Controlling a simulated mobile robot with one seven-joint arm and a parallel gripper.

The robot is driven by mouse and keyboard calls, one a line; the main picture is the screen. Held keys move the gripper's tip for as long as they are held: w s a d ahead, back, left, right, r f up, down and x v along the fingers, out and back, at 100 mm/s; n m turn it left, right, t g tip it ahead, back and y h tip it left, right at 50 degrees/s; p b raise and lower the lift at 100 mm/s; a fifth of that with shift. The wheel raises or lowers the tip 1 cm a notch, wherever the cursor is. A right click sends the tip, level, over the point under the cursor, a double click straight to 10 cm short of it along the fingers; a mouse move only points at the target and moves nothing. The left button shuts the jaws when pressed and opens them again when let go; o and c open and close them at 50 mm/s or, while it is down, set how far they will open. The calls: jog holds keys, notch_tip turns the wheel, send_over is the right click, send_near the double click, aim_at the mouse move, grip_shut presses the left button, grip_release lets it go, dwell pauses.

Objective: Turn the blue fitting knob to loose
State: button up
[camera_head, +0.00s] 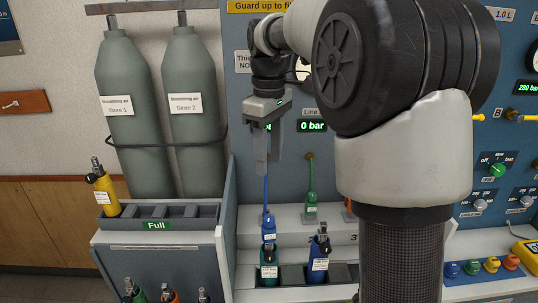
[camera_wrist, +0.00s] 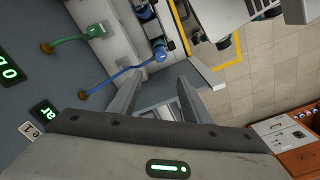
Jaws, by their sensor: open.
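The blue fitting (camera_head: 268,228) hangs on a blue hose (camera_head: 265,190) and sits at the top of a small dark green cylinder (camera_head: 268,270) in the bench rack. In the wrist view the blue fitting (camera_wrist: 160,52) is at the hose end, beyond my fingertips. Its knob is too small to read, so I cannot tell its setting. My gripper (camera_head: 267,165) points down above the fitting, apart from it. Its two fingers are spread and empty, as the wrist view (camera_wrist: 155,86) also shows.
A small blue cylinder (camera_head: 318,262) stands just right of the green one. A green hose fitting (camera_head: 311,204) hangs behind. A rack marked Full (camera_head: 157,225) with a yellow cylinder (camera_head: 105,192) is at left. My arm hides the bench's middle right.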

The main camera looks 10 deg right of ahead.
jog(key=m+b, duration=0.8)
jog(key=m, duration=0.2)
send_near(269, 217)
notch_tip(269, 217, down, 9)
jog(key=shift+s+r, duration=0.1)
jog(key=shift+r, duration=0.1)
jog(key=c, duration=1.1)
jog(key=shift+o, duration=0.2)
jog(key=shift+r+n+p, duration=0.2)
jog(key=shift+n+p, duration=0.35)
jog(key=shift+n, duration=0.15)
jog(key=shift+f+n, duration=0.15)
jog(key=shift+n, duration=0.55)
